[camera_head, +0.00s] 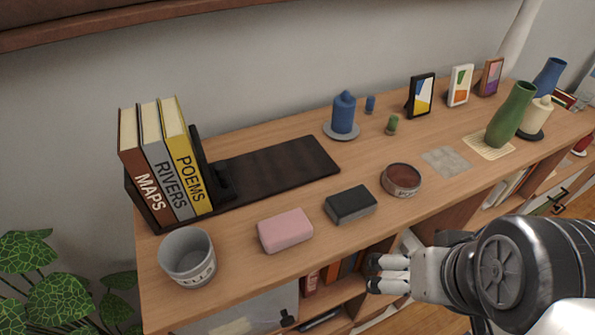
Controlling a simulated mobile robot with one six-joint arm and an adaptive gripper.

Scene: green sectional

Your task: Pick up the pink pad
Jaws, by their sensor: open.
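The pink pad (285,231) is a small rounded block lying flat on the wooden shelf top, near its front edge. A dark grey pad (351,204) of similar shape lies just to its right, with a small gap between them. My gripper (373,274) is at the lower right, in front of the shelf's front edge, to the right of the pink pad and apart from it. Its fingers point left and it is open, with nothing seen between the fingers. The pink pad is fully in view.
A grey labelled pot (188,257) stands left of the pink pad. Upright books (166,165) on a dark stand (285,164) are behind. A round reddish-brown dish (401,179), a blue candle (343,113) and a green vase (511,115) stand farther right. Lower shelves open below the front edge.

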